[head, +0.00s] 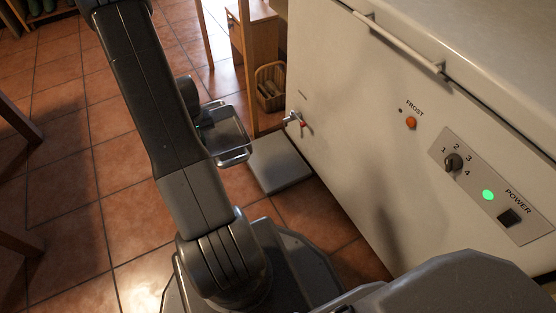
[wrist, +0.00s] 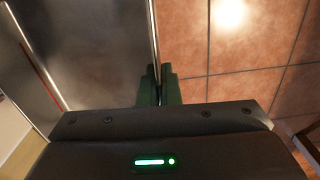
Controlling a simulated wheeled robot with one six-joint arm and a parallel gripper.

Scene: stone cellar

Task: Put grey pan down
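The grey pan (head: 230,133) is a shallow, shiny metal tray with a bright rim, held in the air over the tiled floor. In the wrist view the pan (wrist: 95,50) fills the upper left, and its rim runs up from between my fingers. My gripper (head: 207,122) is shut on that near rim; its green fingers (wrist: 159,88) pinch it in the wrist view. The inside of the pan is only partly seen. My arm hides some of the floor on the left of the pan.
A flat grey slab (head: 280,163) lies on the floor beside the white chest freezer (head: 345,130). A small tap with a red part (head: 295,119) sticks out from the freezer. A basket (head: 270,87) and a wooden stand (head: 254,40) are behind. Open tiles (head: 120,220) lie left.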

